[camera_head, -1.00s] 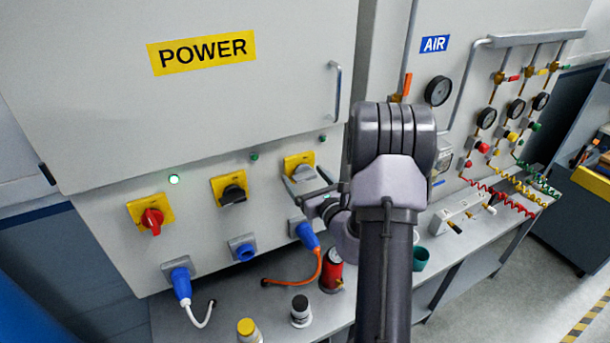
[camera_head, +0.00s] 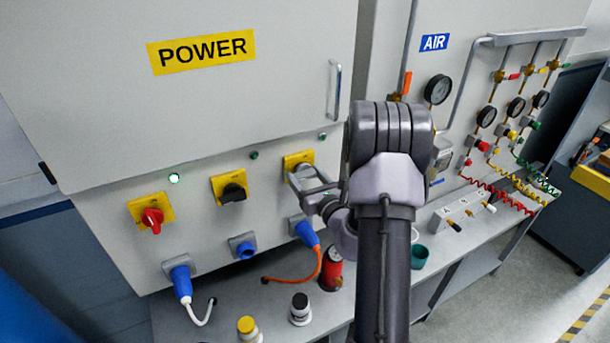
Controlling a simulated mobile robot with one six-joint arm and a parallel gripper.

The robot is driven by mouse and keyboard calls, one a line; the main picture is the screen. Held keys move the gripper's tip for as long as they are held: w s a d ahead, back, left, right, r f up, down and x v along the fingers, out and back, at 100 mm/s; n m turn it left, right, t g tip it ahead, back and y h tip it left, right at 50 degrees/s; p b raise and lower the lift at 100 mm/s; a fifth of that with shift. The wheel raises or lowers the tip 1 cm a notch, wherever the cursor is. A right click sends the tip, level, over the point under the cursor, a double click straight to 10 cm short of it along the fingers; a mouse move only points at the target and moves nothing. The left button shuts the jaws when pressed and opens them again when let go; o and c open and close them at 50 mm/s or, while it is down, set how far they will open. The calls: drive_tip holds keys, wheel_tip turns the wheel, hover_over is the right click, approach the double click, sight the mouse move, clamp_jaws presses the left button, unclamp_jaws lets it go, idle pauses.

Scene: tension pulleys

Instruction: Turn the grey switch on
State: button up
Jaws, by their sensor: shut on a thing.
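The grey switch (camera_head: 306,158) is the rightmost of three rotary switches on the power cabinet, mounted on a yellow plate (camera_head: 290,160). My gripper (camera_head: 300,178) is at this switch, its jaws shut on the knob. The fingers cover much of the knob, so its exact angle is hard to see. The small lamp (camera_head: 322,137) above it looks dark.
A black switch (camera_head: 233,192) and a red switch (camera_head: 152,220) sit to the left; a lamp (camera_head: 174,179) glows green above the red one. Blue plugs (camera_head: 306,232) hang below. A bench (camera_head: 270,290) holds a red can (camera_head: 331,270) and button posts.

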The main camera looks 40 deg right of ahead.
drive_tip(key=m+p, duration=0.2)
drive_tip(key=m, duration=0.3)
drive_tip(key=shift+r, duration=0.2)
drive_tip(key=m+p, duration=0.3)
drive_tip(key=m, duration=0.1)
drive_tip(key=shift+d+r+m, duration=0.1)
drive_tip(key=shift+d+m, duration=0.05)
drive_tip(key=shift+m, duration=0.15)
drive_tip(key=m+p, duration=0.2)
drive_tip(key=m, duration=0.1)
drive_tip(key=shift+d+m, duration=0.1)
drive_tip(key=shift+m, duration=0.2)
drive_tip(key=shift+d+m+p, duration=0.1)
drive_tip(key=shift+m+p, duration=0.8)
drive_tip(key=shift+m, duration=1.1)
drive_tip(key=o, duration=1.4)
drive_tip(key=shift+s, duration=0.15)
